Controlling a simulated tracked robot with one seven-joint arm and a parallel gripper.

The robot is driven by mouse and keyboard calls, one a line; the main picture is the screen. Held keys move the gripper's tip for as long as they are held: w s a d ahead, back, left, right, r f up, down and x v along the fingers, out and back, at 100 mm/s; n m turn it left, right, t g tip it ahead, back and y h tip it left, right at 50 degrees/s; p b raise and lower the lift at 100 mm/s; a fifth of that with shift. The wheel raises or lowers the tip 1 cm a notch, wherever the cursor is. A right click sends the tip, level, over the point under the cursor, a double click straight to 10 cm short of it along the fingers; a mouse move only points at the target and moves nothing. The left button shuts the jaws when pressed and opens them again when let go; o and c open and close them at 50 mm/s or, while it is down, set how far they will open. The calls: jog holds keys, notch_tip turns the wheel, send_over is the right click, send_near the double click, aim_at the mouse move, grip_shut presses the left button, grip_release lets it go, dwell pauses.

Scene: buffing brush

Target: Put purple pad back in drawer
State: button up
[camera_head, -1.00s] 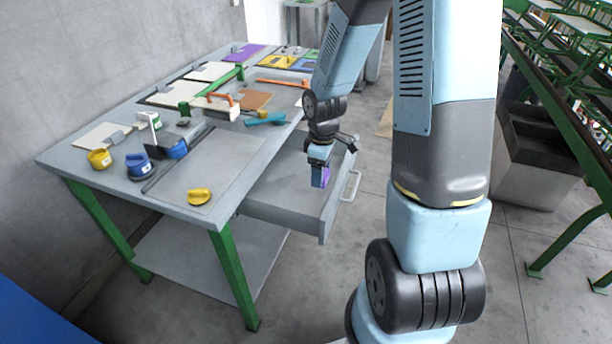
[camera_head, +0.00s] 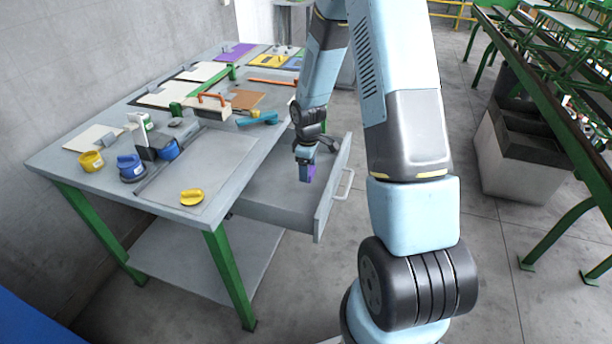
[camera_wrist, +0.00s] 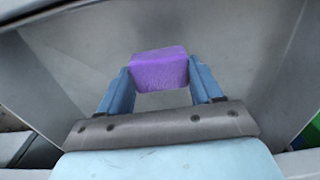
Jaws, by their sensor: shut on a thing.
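The purple pad (camera_wrist: 158,68) sits between the two blue fingers of my gripper (camera_wrist: 158,82) in the wrist view. In the head view my gripper (camera_head: 306,166) points down with the purple pad (camera_head: 311,173) at its tip. The gripper is shut on the pad. It is over the open grey drawer (camera_head: 270,200), between the table and the drawer front. In the wrist view the drawer's grey inside (camera_wrist: 240,40) surrounds the pad. I cannot tell whether the pad touches the drawer floor.
The drawer front with its handle (camera_head: 345,185) stands out to the right of the table (camera_head: 225,160). A yellow pad (camera_head: 192,197) lies near the table's front edge. Blue and yellow containers, boards and tools stand on the tabletop. The drawer's visible floor looks empty.

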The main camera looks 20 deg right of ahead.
jog(key=shift+f, duration=1.55)
jog(key=shift+f, duration=0.1)
jog(key=o, duration=1.2)
